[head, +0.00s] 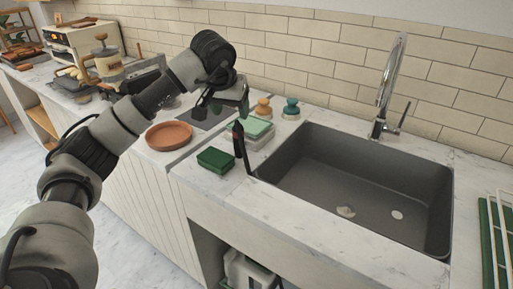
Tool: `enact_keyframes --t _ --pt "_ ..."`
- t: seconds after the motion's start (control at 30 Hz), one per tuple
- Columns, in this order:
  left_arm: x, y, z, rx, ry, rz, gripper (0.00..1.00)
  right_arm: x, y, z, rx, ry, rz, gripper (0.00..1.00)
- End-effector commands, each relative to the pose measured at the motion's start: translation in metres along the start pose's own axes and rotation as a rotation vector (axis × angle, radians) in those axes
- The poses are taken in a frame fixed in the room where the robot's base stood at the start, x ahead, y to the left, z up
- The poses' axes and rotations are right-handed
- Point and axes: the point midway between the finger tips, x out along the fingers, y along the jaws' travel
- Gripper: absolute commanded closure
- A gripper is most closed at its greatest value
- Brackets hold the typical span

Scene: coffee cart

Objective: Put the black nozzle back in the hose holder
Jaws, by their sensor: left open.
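My left gripper (224,106) hangs over the back of the counter, left of the sink, with its fingers apart and nothing seen between them. A slim black upright piece (240,148) stands below it at the sink's left rim. It may be the black nozzle, but its shape is too small to be sure. The gripper is above it and appears apart from it. I cannot make out a hose or a separate hose holder. My right gripper is not in view.
The grey sink (350,185) has a tall chrome faucet (388,85) behind it.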

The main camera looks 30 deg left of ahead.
Motion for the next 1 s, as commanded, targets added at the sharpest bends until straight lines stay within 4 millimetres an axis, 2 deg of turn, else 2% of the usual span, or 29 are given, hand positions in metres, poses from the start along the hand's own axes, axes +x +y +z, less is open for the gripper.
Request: enact_keyframes --t 0.3,0.57,0.8,1.0 --pt "0.044 -0.002 0.000 0.027 -0.002 -0.005 0.36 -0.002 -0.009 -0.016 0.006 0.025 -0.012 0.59" --pt "0.065 -0.002 -0.001 0.024 -0.002 -0.005 0.36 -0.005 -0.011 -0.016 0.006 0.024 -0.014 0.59" --pt "0.100 -0.003 -0.004 0.025 -0.002 -0.004 0.36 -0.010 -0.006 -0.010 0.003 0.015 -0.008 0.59" --pt "0.108 -0.003 -0.004 0.025 0.001 -0.004 0.36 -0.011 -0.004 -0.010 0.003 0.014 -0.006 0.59"
